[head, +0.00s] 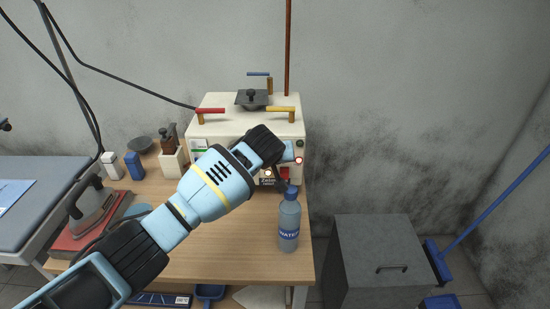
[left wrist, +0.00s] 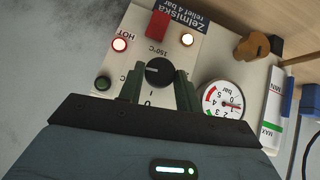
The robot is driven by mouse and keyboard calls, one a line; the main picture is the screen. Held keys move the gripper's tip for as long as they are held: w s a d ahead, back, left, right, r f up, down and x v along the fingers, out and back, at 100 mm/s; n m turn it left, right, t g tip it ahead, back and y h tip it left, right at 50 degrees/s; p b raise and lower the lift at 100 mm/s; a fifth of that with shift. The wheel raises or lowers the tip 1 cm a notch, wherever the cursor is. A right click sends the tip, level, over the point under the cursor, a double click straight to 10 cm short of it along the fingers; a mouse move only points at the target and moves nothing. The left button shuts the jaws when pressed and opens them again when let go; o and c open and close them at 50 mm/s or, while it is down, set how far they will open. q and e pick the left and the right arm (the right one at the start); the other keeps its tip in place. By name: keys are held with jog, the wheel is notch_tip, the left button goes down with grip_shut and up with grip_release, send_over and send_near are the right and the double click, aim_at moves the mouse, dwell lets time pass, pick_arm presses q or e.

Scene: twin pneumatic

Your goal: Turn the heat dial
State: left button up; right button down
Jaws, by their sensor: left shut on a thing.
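The heat dial (left wrist: 158,71) is a round black knob on the cream front panel of the boiler, with a pale pointer mark and "150°C" and "I" printed around it. My left gripper (left wrist: 159,82) is shut on the dial, one dark finger on each side of it. In the head view the boiler (head: 233,127) stands at the back of the table, and my left gripper (head: 277,172) is at its front. The dial is hidden there behind the gripper. My right gripper is in neither view.
On the panel are a red switch (left wrist: 158,25), a lit HOT lamp (left wrist: 120,44), a pressure gauge (left wrist: 222,101) and a brown valve (left wrist: 252,47). A water bottle (head: 289,222) stands just in front of the boiler. An iron (head: 92,207) rests at the left.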

pick_arm(q)
jog(key=o, duration=0.9)
jog(key=shift+o, duration=0.2)
jog(key=v, duration=0.7)
jog(key=shift+s+r, duration=0.25)
jog(key=shift+s, duration=0.05)
jog(key=shift+a, duration=0.1)
